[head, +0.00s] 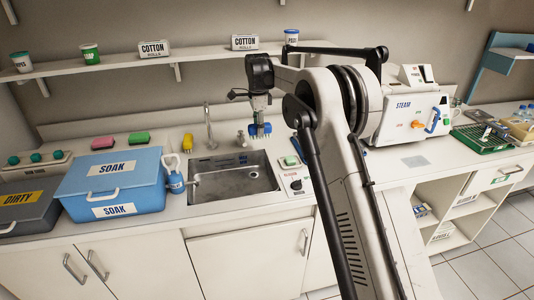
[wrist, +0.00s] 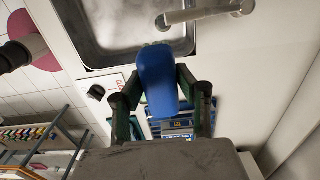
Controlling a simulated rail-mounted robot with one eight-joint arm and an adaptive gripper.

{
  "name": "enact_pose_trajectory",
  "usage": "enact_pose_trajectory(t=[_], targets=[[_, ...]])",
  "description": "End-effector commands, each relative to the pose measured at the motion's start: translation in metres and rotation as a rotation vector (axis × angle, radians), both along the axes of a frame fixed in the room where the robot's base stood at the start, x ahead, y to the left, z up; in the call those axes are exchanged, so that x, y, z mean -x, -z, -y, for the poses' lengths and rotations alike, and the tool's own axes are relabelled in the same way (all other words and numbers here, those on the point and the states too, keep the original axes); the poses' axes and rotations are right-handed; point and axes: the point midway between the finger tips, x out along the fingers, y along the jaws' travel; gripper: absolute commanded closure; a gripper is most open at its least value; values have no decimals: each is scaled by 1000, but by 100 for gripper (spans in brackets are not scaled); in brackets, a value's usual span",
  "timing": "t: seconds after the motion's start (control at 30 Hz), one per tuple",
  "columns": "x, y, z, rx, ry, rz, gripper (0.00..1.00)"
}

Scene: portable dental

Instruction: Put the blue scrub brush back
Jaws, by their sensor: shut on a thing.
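The blue scrub brush (head: 260,131) hangs in my gripper (head: 260,120) above the back right edge of the sink (head: 232,181) in the head view. In the wrist view the brush (wrist: 157,76) shows as a smooth blue body between the two fingers of my gripper (wrist: 162,100), which are shut on it. Its front end overlaps the sink's rim in that picture. The far side of the brush is hidden there.
A faucet (head: 209,126) stands behind the sink.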

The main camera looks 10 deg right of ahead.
Motion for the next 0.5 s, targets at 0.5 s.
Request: enact_pose_trajectory(t=[0.5], targets=[[-43, 47, 66, 0, 8, 0, 93]])
